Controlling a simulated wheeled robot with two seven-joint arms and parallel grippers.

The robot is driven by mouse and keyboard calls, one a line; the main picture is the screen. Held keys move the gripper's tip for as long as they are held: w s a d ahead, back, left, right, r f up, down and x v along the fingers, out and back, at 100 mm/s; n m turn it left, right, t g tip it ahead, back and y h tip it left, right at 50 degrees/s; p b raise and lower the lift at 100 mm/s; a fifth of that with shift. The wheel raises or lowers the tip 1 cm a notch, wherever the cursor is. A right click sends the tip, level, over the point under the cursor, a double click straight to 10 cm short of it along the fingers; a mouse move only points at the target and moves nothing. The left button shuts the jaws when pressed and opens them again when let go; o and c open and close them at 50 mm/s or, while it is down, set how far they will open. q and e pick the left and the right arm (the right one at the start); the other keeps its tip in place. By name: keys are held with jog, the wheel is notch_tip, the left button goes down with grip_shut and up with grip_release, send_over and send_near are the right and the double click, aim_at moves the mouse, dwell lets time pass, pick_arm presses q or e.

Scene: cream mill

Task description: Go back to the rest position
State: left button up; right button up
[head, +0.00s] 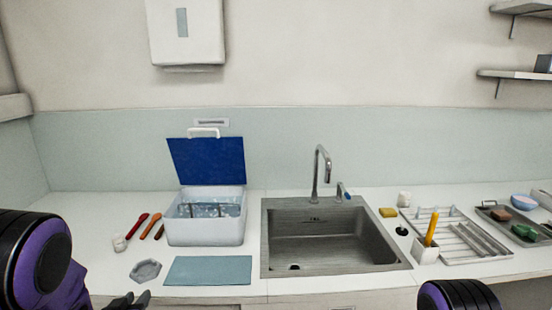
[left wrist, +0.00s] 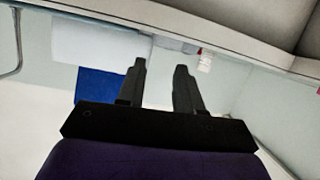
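My left gripper (head: 128,301) is at the bottom left of the head view, in front of the counter's front edge and near a grey hexagonal dish. In the left wrist view its two dark fingers (left wrist: 159,88) stand apart with nothing between them. My right arm (head: 458,296) shows only as a purple and black link at the bottom right of the head view. The right gripper is out of view.
The counter holds a white box (head: 205,230) with a raised blue lid (head: 207,161), a blue-grey mat (head: 208,270), the hexagonal dish (head: 146,270), a sink (head: 330,240) with a tap (head: 318,170), and a drying rack (head: 455,238). A dispenser (head: 186,35) hangs on the wall.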

pick_arm(q)
jog(key=s+d+f+n+g+b, duration=0.1)
jog(key=s+f+g, duration=0.2)
jog(key=s+f, duration=0.5)
jog(key=s+d+f+n+g+y, duration=0.1)
jog(key=s+f+g, duration=0.3)
jog(key=s+f, duration=0.5)
jog(key=s+d+f+n+g+b, duration=0.1)
jog(key=s+f, duration=0.7)
jog(key=s, duration=0.9)
jog(key=d+n+g, duration=0.1)
jog(key=d+g, duration=0.1)
jog(key=shift+d+f+g+y+b, duration=0.15)
jog(key=shift+f+g+y+b, duration=0.15)
jog(key=shift+f+g+b, duration=0.1)
jog(key=shift+w, duration=0.1)
